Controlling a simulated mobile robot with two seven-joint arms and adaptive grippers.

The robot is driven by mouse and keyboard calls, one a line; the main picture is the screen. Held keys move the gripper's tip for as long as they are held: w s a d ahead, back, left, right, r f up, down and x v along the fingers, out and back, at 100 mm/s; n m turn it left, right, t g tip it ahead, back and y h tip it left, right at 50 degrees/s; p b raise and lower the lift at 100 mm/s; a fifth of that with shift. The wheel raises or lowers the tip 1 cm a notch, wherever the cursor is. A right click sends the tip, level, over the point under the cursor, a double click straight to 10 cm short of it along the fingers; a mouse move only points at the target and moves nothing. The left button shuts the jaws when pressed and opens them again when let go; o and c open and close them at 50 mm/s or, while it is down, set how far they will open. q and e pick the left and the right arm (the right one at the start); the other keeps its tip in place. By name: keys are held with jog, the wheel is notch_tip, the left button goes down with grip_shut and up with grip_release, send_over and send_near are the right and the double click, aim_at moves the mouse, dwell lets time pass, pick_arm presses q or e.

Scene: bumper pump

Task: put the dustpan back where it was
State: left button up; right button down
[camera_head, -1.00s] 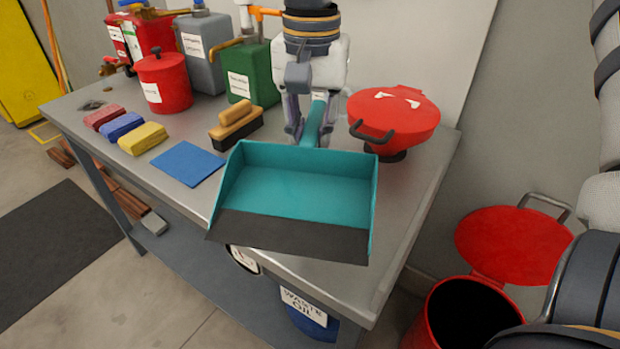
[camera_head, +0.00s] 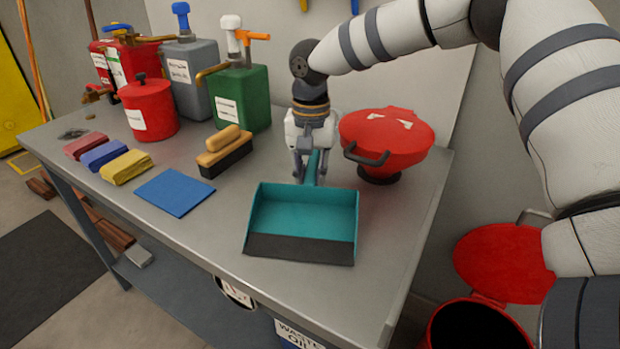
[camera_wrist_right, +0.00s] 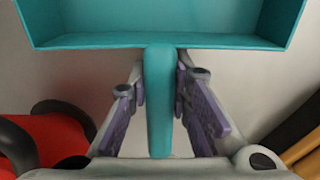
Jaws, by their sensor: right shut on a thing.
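The teal dustpan (camera_head: 305,212) with a dark front lip is over the right part of the grey workbench (camera_head: 215,235), its lip facing the front edge. It looks on or just above the top; I cannot tell which. My right gripper (camera_head: 311,178) is shut on its handle, which points to the back. In the right wrist view the handle (camera_wrist_right: 160,105) stands between the two fingers, with the pan (camera_wrist_right: 160,25) beyond. My left gripper is not in view.
A red plunger can (camera_head: 385,140) stands close to the right of my gripper. A brush (camera_head: 225,155), a blue cloth (camera_head: 175,192) and coloured blocks (camera_head: 125,167) lie to the left. Fuel cans, including a green one (camera_head: 240,97), line the back. An open red bin (camera_head: 475,325) stands below right.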

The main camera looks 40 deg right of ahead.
jog(key=shift+f, duration=0.1)
jog(key=c, duration=1.5)
grip_release()
jog(key=shift+o, duration=0.2)
notch_tip(320, 180, up, 12)
